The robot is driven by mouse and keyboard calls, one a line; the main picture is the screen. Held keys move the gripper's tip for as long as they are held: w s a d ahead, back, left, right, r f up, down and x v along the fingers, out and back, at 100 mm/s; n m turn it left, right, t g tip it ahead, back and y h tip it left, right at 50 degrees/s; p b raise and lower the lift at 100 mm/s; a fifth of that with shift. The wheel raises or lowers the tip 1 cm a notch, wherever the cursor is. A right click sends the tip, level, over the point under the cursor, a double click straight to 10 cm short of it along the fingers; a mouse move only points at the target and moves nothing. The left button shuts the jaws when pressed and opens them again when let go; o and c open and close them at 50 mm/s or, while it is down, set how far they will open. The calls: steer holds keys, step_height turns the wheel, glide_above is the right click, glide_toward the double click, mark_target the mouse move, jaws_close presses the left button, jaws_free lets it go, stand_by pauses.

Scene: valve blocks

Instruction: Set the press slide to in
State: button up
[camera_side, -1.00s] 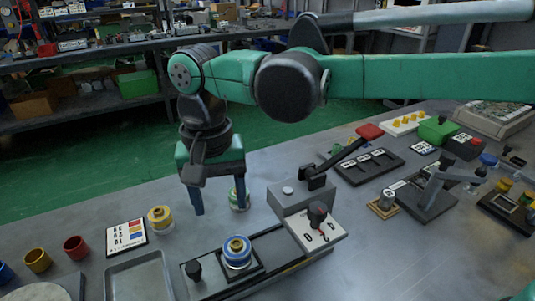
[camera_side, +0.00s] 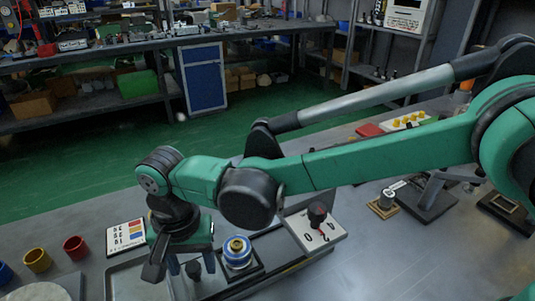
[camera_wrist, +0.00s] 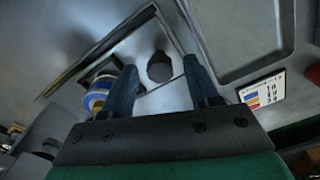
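The press slide is a dark plate (camera_side: 262,262) in a rail left of the press. A blue, white and yellow round part (camera_side: 237,251) sits in its square nest, clear of the press block; the part also shows in the wrist view (camera_wrist: 100,92). The slide's black knob (camera_wrist: 160,67) stands at its left end. My gripper (camera_side: 191,268) is low over that end, pointing down. In the wrist view its two blue fingers (camera_wrist: 160,72) are apart, with the knob showing in the gap between them. Whether they touch it cannot be told. My arm hides most of the press.
A white dial plate (camera_side: 313,232) with a black knob is right of the slide. An empty metal tray (camera_wrist: 235,72) lies beside the slide. A label card (camera_side: 124,236), a yellow cup (camera_side: 37,260) and a red cup (camera_side: 75,248) stand at left.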

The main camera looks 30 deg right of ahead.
jaws_close()
stand_by(1.2)
